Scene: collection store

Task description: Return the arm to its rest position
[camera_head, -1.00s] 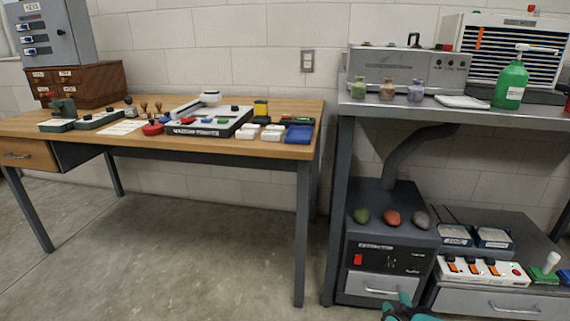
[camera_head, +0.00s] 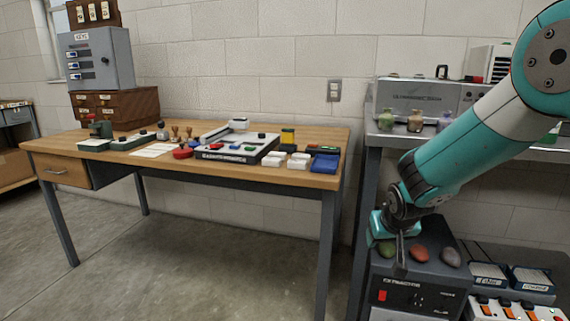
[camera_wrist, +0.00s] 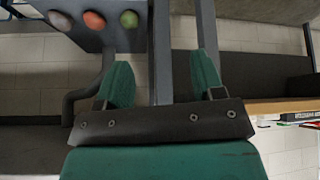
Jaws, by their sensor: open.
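My arm reaches in from the upper right of the head view, its teal link slanting down to the left. My gripper (camera_head: 392,245) hangs at its lower end, in front of the metal bench and over the left front of the dark extractor box (camera_head: 405,290). In the wrist view my gripper (camera_wrist: 162,80) has its two green fingers spread apart, with nothing between them. The extractor box, with its green, red and grey stones, shows upside down at the top left there.
The wooden table (camera_head: 245,174) with stamps, boxes and a white device stands to the left. The metal bench (camera_head: 372,138) holds small jars (camera_head: 415,121) and a grey machine (camera_head: 412,96). A switch panel (camera_head: 515,310) is low right. Floor before the table is clear.

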